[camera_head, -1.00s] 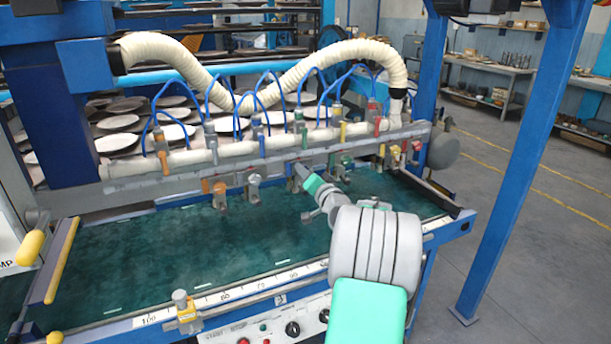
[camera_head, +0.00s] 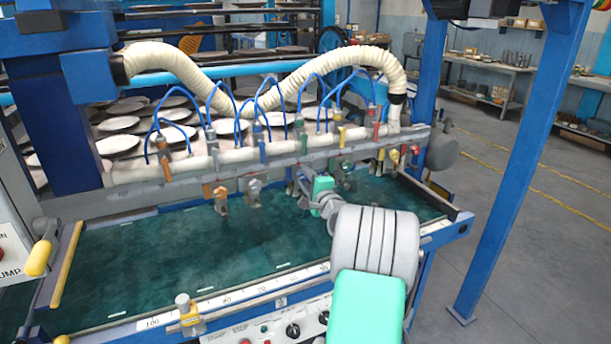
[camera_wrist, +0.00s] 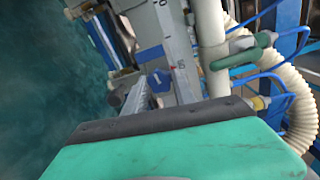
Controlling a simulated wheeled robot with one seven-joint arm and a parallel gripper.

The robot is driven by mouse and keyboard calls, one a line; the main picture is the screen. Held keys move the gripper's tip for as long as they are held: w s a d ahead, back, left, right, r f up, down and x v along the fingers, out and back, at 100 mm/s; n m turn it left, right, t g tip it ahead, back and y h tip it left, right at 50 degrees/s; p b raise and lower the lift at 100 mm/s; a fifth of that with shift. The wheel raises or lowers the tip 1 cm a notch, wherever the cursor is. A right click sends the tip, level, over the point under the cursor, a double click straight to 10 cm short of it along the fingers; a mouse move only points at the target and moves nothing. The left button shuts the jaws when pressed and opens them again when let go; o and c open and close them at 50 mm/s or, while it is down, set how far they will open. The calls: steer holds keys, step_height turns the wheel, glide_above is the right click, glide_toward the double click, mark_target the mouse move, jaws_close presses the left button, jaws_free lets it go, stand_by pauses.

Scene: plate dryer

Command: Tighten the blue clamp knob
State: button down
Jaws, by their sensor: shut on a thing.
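The blue clamp knob (camera_wrist: 152,82) shows in the wrist view, on a grey clamp of the graduated rail (camera_wrist: 180,65). In the head view it is mostly hidden behind my gripper (camera_head: 300,183), at the middle right of the rail. In the wrist view my gripper (camera_wrist: 142,92) reaches up to the knob from below, and its grey finger lies against it. The jaws are shut on the knob, though the green and black gripper body covers much of the grip.
Other clamps hang along the rail, including one with an orange knob (camera_head: 215,190) and one with a green knob (camera_head: 345,166). Blue hoses and a ribbed white hose (camera_head: 340,50) arch above. The green bed (camera_head: 200,250) lies clear below.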

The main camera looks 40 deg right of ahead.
steer(key=shift+m+p, duration=0.3)
steer(key=shift+m, duration=0.5)
steer(key=c, duration=1)
jaws_free()
steer(key=shift+c, duration=0.2)
steer(key=b+v, duration=0.1)
steer(key=v, duration=0.6)
steer(key=shift+s+a, duration=0.2)
steer(key=shift+s, duration=0.2)
